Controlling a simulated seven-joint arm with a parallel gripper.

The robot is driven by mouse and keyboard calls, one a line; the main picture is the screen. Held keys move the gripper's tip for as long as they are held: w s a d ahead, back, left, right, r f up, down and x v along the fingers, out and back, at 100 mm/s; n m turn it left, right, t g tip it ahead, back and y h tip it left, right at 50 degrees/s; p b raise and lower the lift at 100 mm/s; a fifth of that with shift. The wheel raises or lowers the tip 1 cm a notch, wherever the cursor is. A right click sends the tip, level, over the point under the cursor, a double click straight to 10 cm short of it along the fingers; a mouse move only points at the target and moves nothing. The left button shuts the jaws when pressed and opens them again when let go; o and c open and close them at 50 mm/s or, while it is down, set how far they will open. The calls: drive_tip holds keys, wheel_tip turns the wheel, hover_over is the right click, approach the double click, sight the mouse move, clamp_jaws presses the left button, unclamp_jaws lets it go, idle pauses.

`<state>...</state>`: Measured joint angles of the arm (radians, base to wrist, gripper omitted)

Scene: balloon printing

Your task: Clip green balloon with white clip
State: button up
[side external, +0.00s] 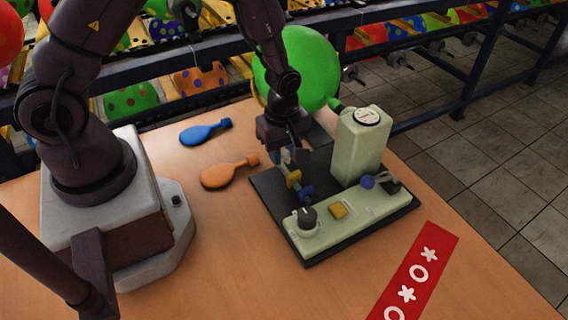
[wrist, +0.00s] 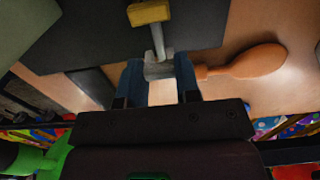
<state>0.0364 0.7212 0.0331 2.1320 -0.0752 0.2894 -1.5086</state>
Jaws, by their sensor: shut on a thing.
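The inflated green balloon (side external: 300,65) is behind my forearm in the side view, its small neck (side external: 335,103) pointing toward the pale green tank. My gripper (side external: 288,157) points down at the left end of the machine. In the wrist view its blue fingers (wrist: 157,82) are closed on a pale grey piece (wrist: 157,70) at the tips. This piece meets the grey rod below a yellow block (wrist: 149,12). I cannot tell whether it is the white clip or a part of the machine. No other white clip is clearly visible. Green (wrist: 57,152) shows at the wrist view's lower left.
The machine's black base (side external: 270,200) carries the pale green tank (side external: 360,145), a black knob (side external: 307,215) and a yellow button (side external: 338,209). Flat blue (side external: 205,131) and orange (side external: 229,172) balloons lie to its left. A red printed strip (side external: 418,270) lies right; the front table is clear.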

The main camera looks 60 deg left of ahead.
drive_tip(key=shift+r, duration=4.1)
drive_tip(key=w+a+r+t, duration=0.2)
drive_tip(key=w+r+t, duration=0.1)
drive_tip(key=w+r, duration=0.75)
approach(329, 98)
drive_tip(key=shift+f, duration=0.95)
drive_tip(key=shift+x, duration=1.55)
drive_tip(key=shift+x, duration=1.6)
drive_tip(key=shift+w, duration=0.2)
drive_tip(key=o, duration=0.8)
drive_tip(key=shift+o, duration=0.2)
